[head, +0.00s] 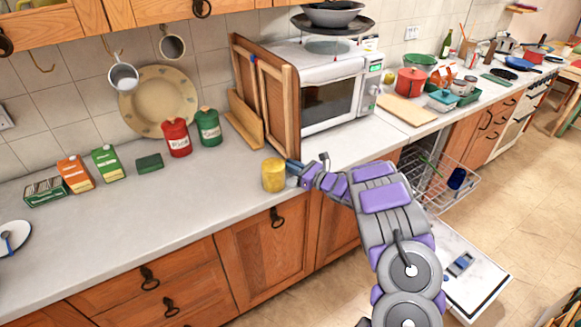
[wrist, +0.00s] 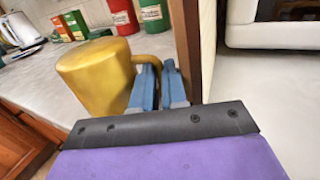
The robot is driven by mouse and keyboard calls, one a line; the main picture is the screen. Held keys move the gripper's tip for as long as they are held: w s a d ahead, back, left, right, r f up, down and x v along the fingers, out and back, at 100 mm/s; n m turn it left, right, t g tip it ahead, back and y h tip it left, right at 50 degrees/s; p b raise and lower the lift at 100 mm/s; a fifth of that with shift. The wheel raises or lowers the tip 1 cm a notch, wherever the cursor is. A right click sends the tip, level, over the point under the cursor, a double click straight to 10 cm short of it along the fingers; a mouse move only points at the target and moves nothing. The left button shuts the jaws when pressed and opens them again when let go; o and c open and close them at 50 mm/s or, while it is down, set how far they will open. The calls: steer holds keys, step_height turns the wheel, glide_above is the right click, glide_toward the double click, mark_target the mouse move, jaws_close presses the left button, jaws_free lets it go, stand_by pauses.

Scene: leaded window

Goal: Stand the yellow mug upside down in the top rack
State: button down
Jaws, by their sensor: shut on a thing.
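The yellow mug (head: 273,174) is at the front part of the counter in the head view, just left of my gripper (head: 295,172). It fills the left of the wrist view (wrist: 95,75). The blue fingers of my gripper (wrist: 158,88) are shut on its handle (wrist: 150,60). I cannot tell whether the mug touches the counter or which way its mouth faces. The top rack (head: 445,178) is a white wire basket pulled out of the open dishwasher, right of my arm. My arm hides part of it.
The dishwasher door (head: 480,270) is folded down low over the floor. A dark blue item (head: 456,178) is in the rack. Wooden boards (head: 265,100) and the microwave (head: 325,90) stand behind my gripper. Red (head: 177,138) and green (head: 208,127) canisters stand farther left.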

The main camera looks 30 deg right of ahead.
steer(key=c, duration=1.5)
jaws_free()
steer(key=o, duration=0.4)
steer(key=shift+a, duration=0.15)
